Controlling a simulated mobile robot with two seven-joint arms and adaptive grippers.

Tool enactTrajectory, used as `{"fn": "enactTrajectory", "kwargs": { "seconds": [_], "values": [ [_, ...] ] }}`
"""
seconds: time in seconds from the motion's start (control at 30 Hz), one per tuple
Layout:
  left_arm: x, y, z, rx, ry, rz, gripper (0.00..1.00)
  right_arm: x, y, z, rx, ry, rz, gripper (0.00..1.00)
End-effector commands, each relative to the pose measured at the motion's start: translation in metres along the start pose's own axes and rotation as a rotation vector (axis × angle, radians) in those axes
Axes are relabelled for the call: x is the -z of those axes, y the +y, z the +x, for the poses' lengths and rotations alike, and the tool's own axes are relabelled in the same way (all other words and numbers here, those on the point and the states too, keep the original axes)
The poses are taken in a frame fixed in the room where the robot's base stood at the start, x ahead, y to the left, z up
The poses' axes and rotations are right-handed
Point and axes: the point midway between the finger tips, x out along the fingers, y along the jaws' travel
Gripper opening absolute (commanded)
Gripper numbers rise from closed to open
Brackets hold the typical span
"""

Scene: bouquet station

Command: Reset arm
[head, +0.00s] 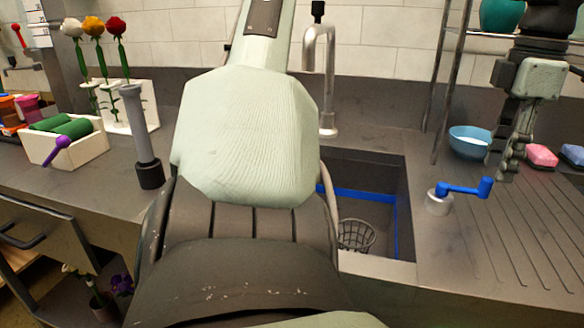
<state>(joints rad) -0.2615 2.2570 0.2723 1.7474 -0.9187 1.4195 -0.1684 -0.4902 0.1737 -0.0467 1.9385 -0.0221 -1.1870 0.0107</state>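A large pale green arm link of mine fills the middle of the view and hides part of the counter and sink. My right gripper is not in view.
The dark sink (372,172) holds a wire basket (355,235). A grey upright cylinder (140,130) stands left of my arm. Roses (95,28) stand in a white holder (150,105) near a white box (85,148) with green rolls. Sponges (541,155) lie right.

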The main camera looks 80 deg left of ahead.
Motion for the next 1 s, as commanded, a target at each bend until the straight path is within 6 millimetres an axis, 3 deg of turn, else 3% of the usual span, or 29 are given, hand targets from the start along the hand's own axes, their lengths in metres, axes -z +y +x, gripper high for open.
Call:
{"fn": "enactTrajectory", "kwargs": {
  "seconds": [0.3,1.0],
  "values": [
    [0.000,0.000,-0.026,-0.001,-0.001,-0.001,0.38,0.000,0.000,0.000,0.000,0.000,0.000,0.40],
    [0.000,0.000,-0.025,0.000,0.000,0.000,0.38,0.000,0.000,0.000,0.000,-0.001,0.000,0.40]
  ]
}}
